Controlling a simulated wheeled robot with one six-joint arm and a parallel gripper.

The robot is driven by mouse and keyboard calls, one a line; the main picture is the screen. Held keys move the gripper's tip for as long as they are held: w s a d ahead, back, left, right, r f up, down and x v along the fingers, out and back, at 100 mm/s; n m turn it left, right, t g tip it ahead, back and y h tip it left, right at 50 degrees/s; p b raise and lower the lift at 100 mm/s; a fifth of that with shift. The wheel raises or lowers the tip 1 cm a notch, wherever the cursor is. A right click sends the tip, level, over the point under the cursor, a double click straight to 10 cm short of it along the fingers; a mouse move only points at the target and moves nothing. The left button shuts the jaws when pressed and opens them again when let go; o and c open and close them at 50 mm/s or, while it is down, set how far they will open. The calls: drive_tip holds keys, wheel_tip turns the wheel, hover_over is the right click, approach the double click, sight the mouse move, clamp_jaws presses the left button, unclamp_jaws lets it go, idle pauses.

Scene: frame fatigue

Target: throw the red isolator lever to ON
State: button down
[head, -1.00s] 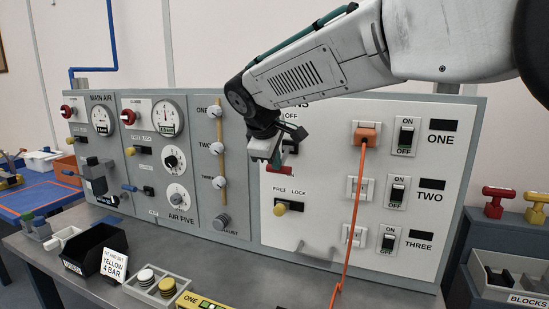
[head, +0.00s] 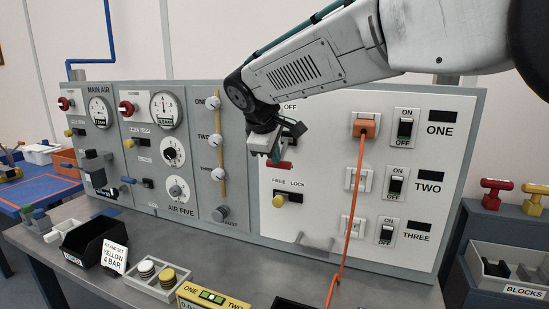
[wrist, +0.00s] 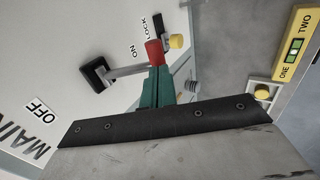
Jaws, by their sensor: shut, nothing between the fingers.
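The red isolator lever (head: 285,164) shows in the head view just below and beside my gripper (head: 274,158), partly hidden by it. Its red end sits low, over the spot of the ON label. In the wrist view the lever's red grip (wrist: 154,52) is at the end of a grey arm from a black pivot (wrist: 97,73), pointing to the ON side, away from the OFF label (wrist: 36,110). My green fingers (wrist: 157,78) are shut and empty, right up against the red grip in the picture; I cannot tell whether they touch.
A yellow FREE/LOCK knob (head: 280,195) sits below the lever. An orange cable (head: 350,200) hangs from socket ONE on the right. Black switches (head: 405,130) line the panel's right side. A black bin (head: 90,242) and a yellow level (head: 212,298) stand on the bench.

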drive_tip(key=s+a+f+v, duration=0.1)
drive_tip(key=s+v, duration=0.1)
drive_tip(key=v, duration=1.2)
drive_tip(key=s+d+f+m+g, duration=0.1)
drive_tip(key=s+d+f+m, duration=0.3)
drive_tip(key=s+d+f, duration=0.3)
drive_tip(key=s+d+f+m+g+y, duration=0.1)
drive_tip(key=s+d+f+m, duration=0.4)
drive_tip(key=s+d, duration=0.8)
drive_tip(key=s+d+f+m+g+y, duration=0.1)
drive_tip(key=s+d+f+m+g, duration=0.2)
drive_tip(key=s+d+f+m, duration=0.2)
drive_tip(key=shift+s+d+f, duration=1.85)
drive_tip(key=shift+s+d, duration=0.6)
drive_tip(key=shift+d, duration=1)
